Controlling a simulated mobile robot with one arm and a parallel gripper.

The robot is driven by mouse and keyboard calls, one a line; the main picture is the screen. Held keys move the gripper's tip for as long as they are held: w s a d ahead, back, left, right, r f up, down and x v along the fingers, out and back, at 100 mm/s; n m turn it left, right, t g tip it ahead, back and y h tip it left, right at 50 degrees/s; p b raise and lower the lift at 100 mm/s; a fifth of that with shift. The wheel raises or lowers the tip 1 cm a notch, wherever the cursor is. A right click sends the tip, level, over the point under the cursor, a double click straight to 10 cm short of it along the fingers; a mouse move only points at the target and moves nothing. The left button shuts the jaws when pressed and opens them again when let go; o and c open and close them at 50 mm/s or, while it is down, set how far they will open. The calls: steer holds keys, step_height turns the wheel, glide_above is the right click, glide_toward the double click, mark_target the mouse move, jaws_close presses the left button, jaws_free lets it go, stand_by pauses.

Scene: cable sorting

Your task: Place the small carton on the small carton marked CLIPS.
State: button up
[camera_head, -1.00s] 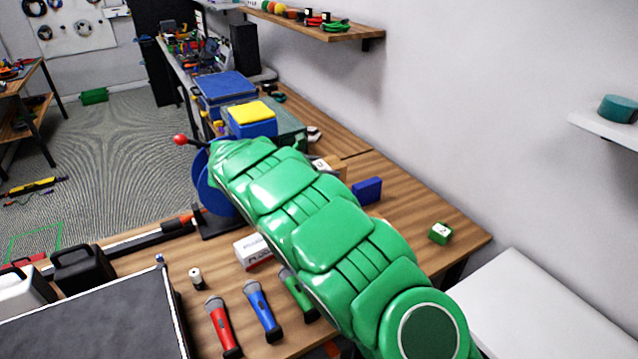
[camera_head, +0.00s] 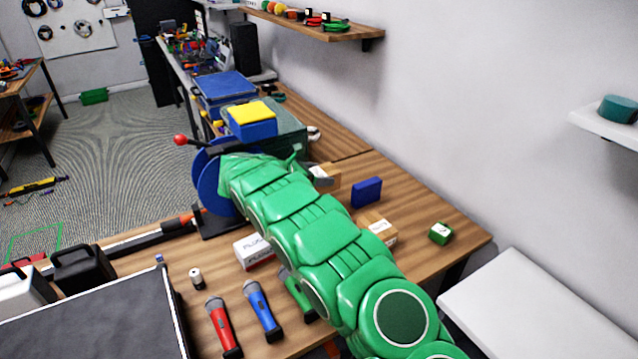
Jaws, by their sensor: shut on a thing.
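My green arm reaches from the lower right over the workbench (camera_head: 440,232) and hides part of it. My gripper and whatever is in its jaws do not show; they are hidden behind the arm. A small brown carton with a white label (camera_head: 382,227) stands on the bench just right of the arm. Another brown carton with a pale label (camera_head: 326,177) shows farther back, partly covered by the arm. I cannot read either label, so I cannot tell which is marked CLIPS. A white box with red sides and dark lettering (camera_head: 252,251) lies left of the arm.
Red (camera_head: 221,325) and blue (camera_head: 262,308) microphones lie at the front. A blue disc (camera_head: 209,185) stands behind. Bare bench lies around the brown carton and green box.

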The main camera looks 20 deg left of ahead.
steer(key=shift+w+a+f, duration=0.1)
steer(key=shift+w+f, duration=0.05)
steer(key=shift+f, duration=1.5)
steer(key=shift+f, duration=0.1)
steer(key=o, duration=1.1)
steer(key=shift+c, duration=0.2)
steer(key=shift+a, duration=0.1)
steer(key=v, duration=1.2)
